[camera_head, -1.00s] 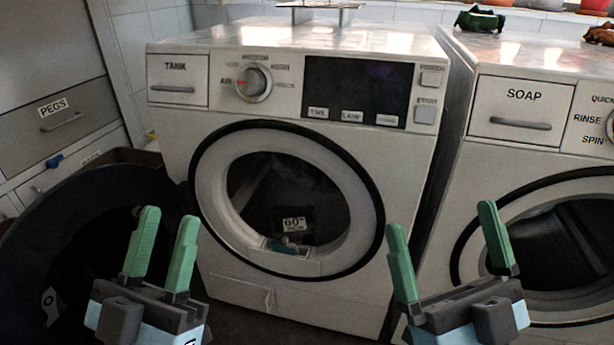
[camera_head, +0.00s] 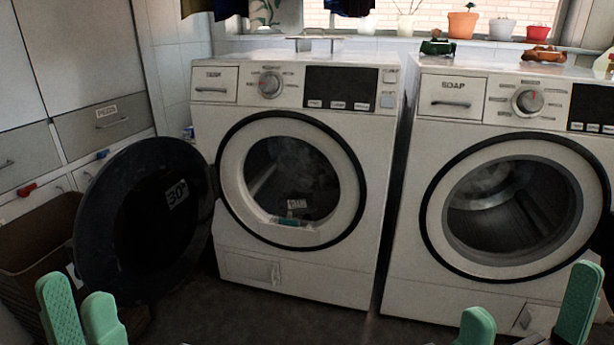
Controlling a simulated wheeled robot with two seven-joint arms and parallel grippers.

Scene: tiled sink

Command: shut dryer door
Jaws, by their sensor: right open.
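The dryer (camera_head: 292,277) is the left white machine, with a drawer marked TANK. Its round dark door (camera_head: 132,215) stands wide open to the left, hinged at the left of the opening. A 30° label shows on the door. The round opening (camera_head: 232,172) with a white ring and black rim is uncovered. My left gripper (camera_head: 75,285) is at the bottom left, in front of and below the door, its fingers apart with nothing visible between them. My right gripper (camera_head: 528,287) is at the bottom right, in front of the right machine, wide open and empty. Both gripper bases are cut off.
A white machine with a SOAP drawer (camera_head: 452,97) stands to the right. A brown basket (camera_head: 38,232) and grey drawers (camera_head: 103,128) are left of the door. Dark floor (camera_head: 330,318) lies clear before the dryer. Pots stand on the window sill.

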